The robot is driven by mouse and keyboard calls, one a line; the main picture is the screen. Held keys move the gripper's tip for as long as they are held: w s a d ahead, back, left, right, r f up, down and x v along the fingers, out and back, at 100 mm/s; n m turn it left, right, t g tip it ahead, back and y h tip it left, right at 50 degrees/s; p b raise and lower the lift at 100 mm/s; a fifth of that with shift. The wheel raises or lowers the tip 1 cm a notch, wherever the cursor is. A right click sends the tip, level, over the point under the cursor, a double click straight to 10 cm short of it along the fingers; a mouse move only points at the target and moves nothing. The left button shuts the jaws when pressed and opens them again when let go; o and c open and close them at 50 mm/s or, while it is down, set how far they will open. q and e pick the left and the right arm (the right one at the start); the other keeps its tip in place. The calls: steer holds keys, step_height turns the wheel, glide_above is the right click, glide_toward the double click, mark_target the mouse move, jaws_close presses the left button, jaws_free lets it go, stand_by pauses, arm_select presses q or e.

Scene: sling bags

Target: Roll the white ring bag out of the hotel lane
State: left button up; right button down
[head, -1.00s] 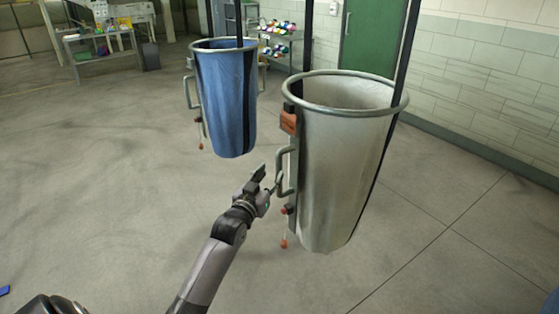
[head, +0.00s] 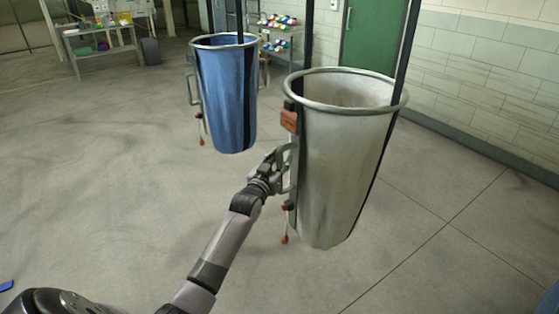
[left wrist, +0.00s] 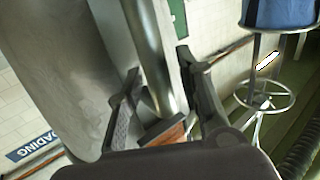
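The white ring bag (head: 340,165) hangs upright from dark straps in the head view, with a metal ring at its open top. A metal handle (head: 285,170) and an orange tag (head: 289,120) are on its left side. My left gripper (head: 279,160) is at this handle. In the left wrist view, the handle's bar (left wrist: 155,55) runs between the two fingers (left wrist: 165,112), which stand apart with gaps beside the bar. The white bag's wall (left wrist: 60,70) fills the left of that view. My right gripper is not in view.
A blue ring bag (head: 226,95) hangs behind and left of the white one. A table with items (head: 100,40) and a shelf of colourful things (head: 280,28) stand at the back. A green door (head: 372,38) and tiled wall (head: 480,90) are right. The floor in front is open.

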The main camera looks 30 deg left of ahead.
arm_select(q)
jaws_close()
stand_by(0.6)
